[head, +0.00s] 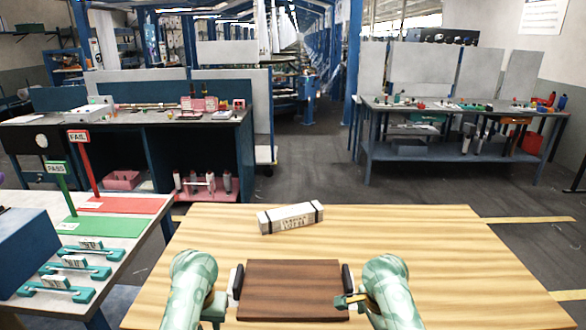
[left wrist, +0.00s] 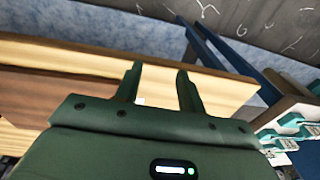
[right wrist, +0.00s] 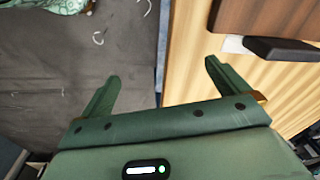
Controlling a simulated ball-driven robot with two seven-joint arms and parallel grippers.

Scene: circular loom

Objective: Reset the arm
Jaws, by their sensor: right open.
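My left gripper (left wrist: 160,82) is open in the left wrist view, its two green fingers a moderate gap apart with nothing held between them. My right gripper (right wrist: 158,78) is open wide and empty in the right wrist view, beside the table edge. In the head view both green arms reach over the near part of the wooden table (head: 440,240). They flank a dark brown board (head: 292,290) with a black handle on each side. The right gripper is close to the right handle (head: 347,278); I cannot tell whether they touch. The left fingertips are mostly hidden by the arm in the head view.
A white box with black bands (head: 290,217) lies behind the board. A side table at left holds a green mat (head: 105,226), a red mat (head: 120,204), PASS and FAIL signs and several teal holders. Workbenches stand farther back. The table's right part is clear.

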